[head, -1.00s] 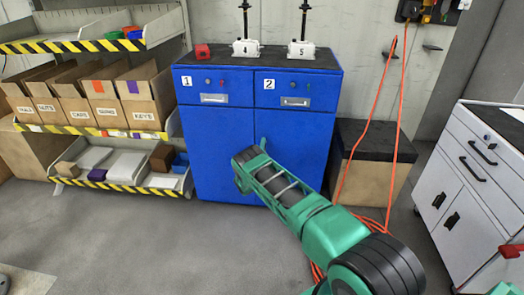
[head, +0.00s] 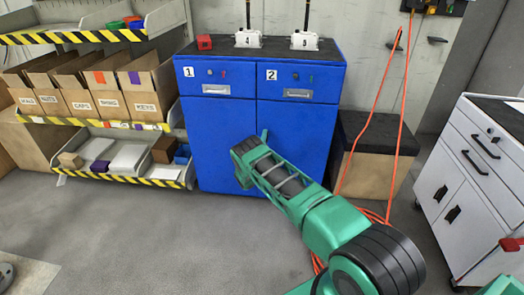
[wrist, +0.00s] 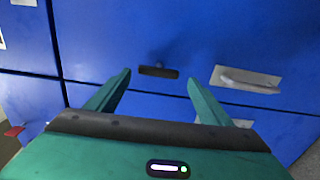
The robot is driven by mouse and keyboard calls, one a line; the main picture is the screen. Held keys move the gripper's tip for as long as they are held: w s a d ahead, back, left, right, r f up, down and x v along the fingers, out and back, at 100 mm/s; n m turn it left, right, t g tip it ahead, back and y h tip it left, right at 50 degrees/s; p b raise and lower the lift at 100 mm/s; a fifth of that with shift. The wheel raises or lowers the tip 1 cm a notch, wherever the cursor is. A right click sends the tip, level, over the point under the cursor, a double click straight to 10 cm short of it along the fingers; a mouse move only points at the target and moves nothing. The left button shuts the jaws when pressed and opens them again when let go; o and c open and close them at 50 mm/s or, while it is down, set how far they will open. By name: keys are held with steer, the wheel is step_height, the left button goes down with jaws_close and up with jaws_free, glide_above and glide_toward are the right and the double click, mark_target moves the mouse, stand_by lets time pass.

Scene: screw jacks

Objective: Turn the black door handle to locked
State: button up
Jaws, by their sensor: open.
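The black door handle (wrist: 158,72) is a short dark bar on the blue cabinet front in the wrist view. It lies roughly level there, with a small round knob or keyhole just above it. My gripper (wrist: 157,79) is open, its two green fingers on either side of the handle in the picture. No contact shows, and the remaining gap to the handle is hard to judge. In the head view my gripper reaches the doors of the blue cabinet (head: 222,140); one green fingertip (head: 264,135) shows, and my arm hides the black handle.
A silver handle plate (wrist: 247,79) sits right of the black handle. Two drawers, marked 1 and 2, are above the doors. A shelf rack (head: 105,178) stands left, a dark-topped box (head: 372,165) and orange cable (head: 404,110) right, a white cabinet (head: 468,180) farther right.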

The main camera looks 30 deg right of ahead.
steer(key=v, duration=0.9)
steer(key=shift+a, duration=0.2)
